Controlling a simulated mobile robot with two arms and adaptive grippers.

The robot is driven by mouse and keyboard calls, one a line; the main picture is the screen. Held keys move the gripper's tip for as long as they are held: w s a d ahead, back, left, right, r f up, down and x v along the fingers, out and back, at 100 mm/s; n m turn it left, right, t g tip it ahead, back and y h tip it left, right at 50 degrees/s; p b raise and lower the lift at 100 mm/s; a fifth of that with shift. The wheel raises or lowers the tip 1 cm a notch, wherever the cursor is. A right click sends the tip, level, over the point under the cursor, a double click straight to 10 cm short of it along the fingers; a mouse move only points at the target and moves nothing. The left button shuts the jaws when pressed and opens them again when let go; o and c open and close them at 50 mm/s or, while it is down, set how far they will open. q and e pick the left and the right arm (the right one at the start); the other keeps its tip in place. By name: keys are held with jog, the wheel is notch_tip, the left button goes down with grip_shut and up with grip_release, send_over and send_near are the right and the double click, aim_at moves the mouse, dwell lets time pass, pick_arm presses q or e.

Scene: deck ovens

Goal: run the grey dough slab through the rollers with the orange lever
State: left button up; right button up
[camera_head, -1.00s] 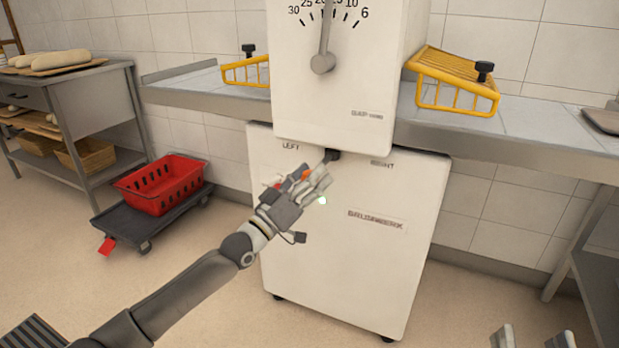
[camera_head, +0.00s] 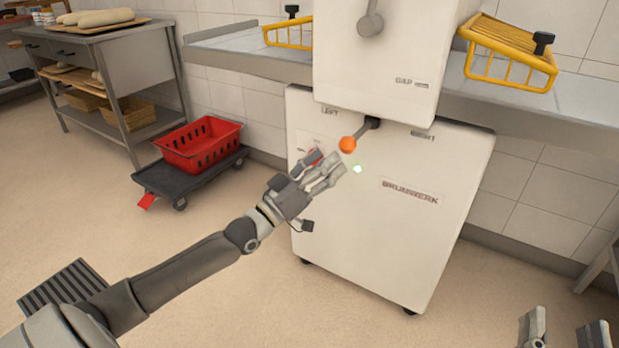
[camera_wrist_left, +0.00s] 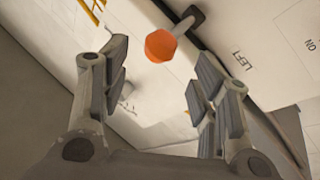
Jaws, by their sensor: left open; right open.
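The orange lever knob (camera_head: 347,145) sits at the end of a short dark lever (camera_head: 368,125) on the front of the white roller machine (camera_head: 390,220), between the LEFT and RIGHT labels. My left gripper (camera_head: 326,163) is open and empty, just below and left of the knob in the head view. In the left wrist view the knob (camera_wrist_left: 160,46) shows between the open fingers (camera_wrist_left: 163,72), near their tips and apparently beyond them. My right gripper (camera_head: 568,324) is open and empty at the lower right edge. The grey dough slab is out of view now.
Yellow wire guards (camera_head: 512,55) stand above the grey side tables (camera_head: 240,50). A red crate (camera_head: 200,145) on a dark dolly (camera_head: 165,185) stands left of the machine. A bread-laden metal table (camera_head: 140,75) is further left. The floor before the machine is clear.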

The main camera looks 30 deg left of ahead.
pick_arm(q)
jog(key=shift+v, duration=2.25)
jog(key=shift+d, duration=0.1)
